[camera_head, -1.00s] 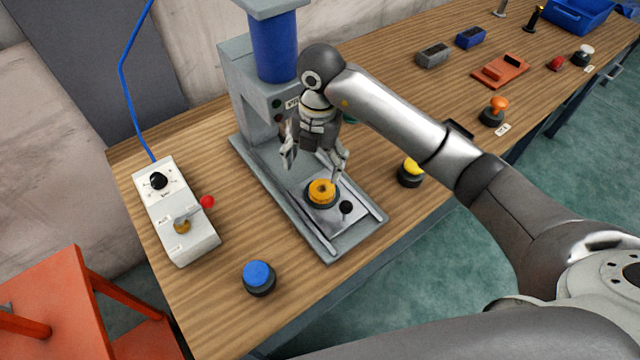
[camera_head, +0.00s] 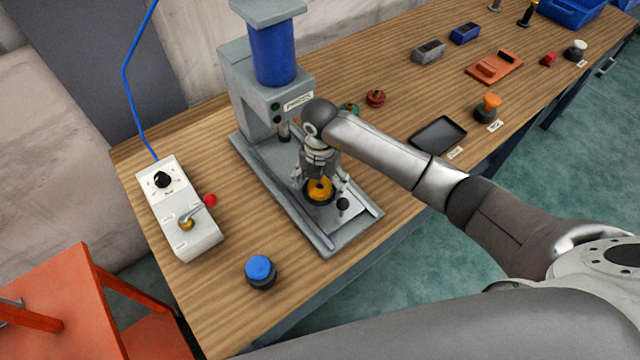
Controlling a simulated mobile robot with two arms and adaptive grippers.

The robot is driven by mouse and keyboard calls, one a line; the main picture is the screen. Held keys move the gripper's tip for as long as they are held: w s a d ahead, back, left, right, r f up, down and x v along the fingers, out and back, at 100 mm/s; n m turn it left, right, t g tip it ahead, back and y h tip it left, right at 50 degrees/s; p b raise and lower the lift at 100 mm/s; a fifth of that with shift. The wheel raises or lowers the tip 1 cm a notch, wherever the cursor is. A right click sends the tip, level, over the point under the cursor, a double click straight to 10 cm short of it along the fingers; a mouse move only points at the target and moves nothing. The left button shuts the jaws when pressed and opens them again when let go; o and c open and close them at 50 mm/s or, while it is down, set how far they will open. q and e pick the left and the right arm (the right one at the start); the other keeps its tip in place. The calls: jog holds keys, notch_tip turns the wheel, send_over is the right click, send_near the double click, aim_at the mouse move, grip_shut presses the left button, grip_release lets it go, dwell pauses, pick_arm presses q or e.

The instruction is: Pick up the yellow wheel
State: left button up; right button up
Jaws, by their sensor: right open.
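The yellow wheel (camera_head: 319,190) sits on a dark round seat on the base plate of the grey press (camera_head: 352,226). My right gripper (camera_head: 321,188) is directly over the wheel, pointing down, with its open fingers on either side of it. The gripper's body hides the upper part of the wheel. I cannot tell whether the fingers touch it. My left gripper is not in view.
The press column with its blue cylinder (camera_head: 272,55) stands just behind my gripper. A control box (camera_head: 180,208) with a red-knobbed lever is at left. A blue button (camera_head: 260,270) stands in front. A black tray (camera_head: 438,135), red wheel (camera_head: 375,98) and orange-topped button (camera_head: 488,107) are at right.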

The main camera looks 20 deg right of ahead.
jog(key=c, duration=1.5)
jog(key=shift+w, duration=0.1)
